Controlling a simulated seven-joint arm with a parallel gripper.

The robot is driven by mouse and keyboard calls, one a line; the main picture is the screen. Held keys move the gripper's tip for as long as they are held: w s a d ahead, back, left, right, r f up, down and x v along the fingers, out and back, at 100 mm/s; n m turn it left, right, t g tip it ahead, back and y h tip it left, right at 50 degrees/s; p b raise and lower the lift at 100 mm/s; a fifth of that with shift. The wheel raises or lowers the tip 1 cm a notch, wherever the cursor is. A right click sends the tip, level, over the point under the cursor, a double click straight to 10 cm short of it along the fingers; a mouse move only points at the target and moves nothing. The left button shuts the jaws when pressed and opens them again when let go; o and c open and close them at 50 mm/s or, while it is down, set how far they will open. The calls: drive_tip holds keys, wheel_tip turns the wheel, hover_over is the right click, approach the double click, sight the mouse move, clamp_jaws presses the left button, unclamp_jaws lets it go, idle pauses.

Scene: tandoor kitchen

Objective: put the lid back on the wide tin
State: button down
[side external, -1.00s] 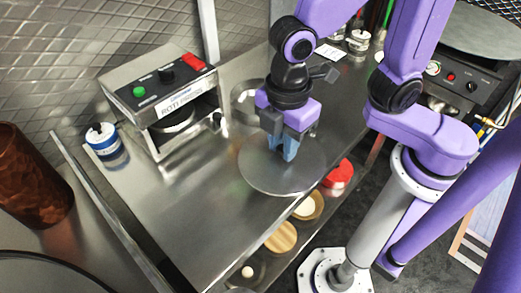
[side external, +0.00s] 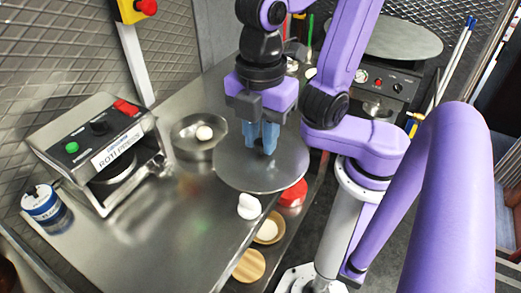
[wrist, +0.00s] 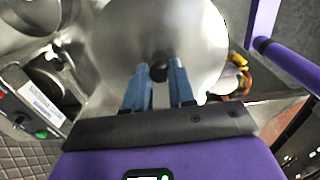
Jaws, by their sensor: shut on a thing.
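A round grey metal lid (side external: 245,175) hangs from my gripper (side external: 262,147). My gripper is shut on its dark knob, which shows between the blue fingers in the wrist view (wrist: 158,72). The lid looks about level, near the counter's right edge; its height above the counter is hard to tell. A wide, open, round metal vessel (side external: 182,146), apparently the wide tin, stands left of and behind the lid, with a white ball inside.
A roti press (side external: 95,150) stands left of the vessel. A blue-and-white tin (side external: 45,206) is at far left. A small white object (side external: 249,206) is at the counter edge, in front of the lid. A red lid (side external: 293,194) and round wooden-looking things (side external: 249,266) lie lower.

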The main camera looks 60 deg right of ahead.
sight(228, 141)
drive_tip(key=w, duration=0.6)
drive_tip(key=shift+w+a+r, duration=0.1)
drive_tip(key=shift+w+r, duration=0.25)
drive_tip(key=shift+w, duration=0.05)
drive_tip(key=w+d+f+m, duration=0.1)
drive_tip(key=w+d, duration=0.5)
drive_tip(key=w, duration=0.4)
drive_tip(key=w+d, duration=0.7)
drive_tip(key=w, duration=0.2)
drive_tip(key=shift+w+a+f, duration=0.1)
drive_tip(key=shift+a+f, duration=0.05)
drive_tip(key=shift+f, duration=3.15)
drive_tip(key=shift+w+a+f, duration=0.1)
drive_tip(key=shift+a+f, duration=0.05)
drive_tip(key=shift+f, duration=3.15)
drive_tip(key=shift+f, duration=0.15)
drive_tip(key=shift+c, duration=2)
unclamp_jaws()
